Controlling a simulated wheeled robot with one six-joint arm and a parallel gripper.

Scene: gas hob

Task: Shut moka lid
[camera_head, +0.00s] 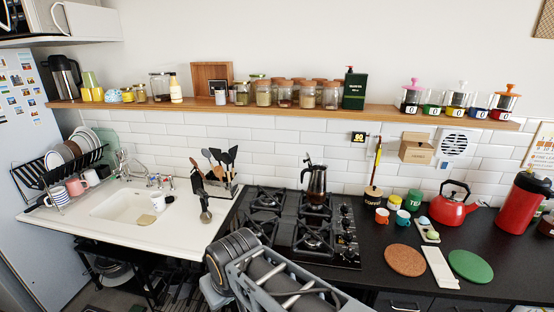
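A dark, shiny moka pot (317,184) stands upright on the back right part of the gas hob (284,236). A small dark piece (307,159) sticks up at the top left of the pot. It looks like the raised lid or its knob, but it is too small to be sure. My arm (262,268) shows at the bottom centre, in front of the hob and well apart from the pot. I cannot make out my gripper or its fingers in this view.
A utensil holder (216,184) and the sink (128,205) are left of the hob. A jar-filled shelf (290,113) runs above.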

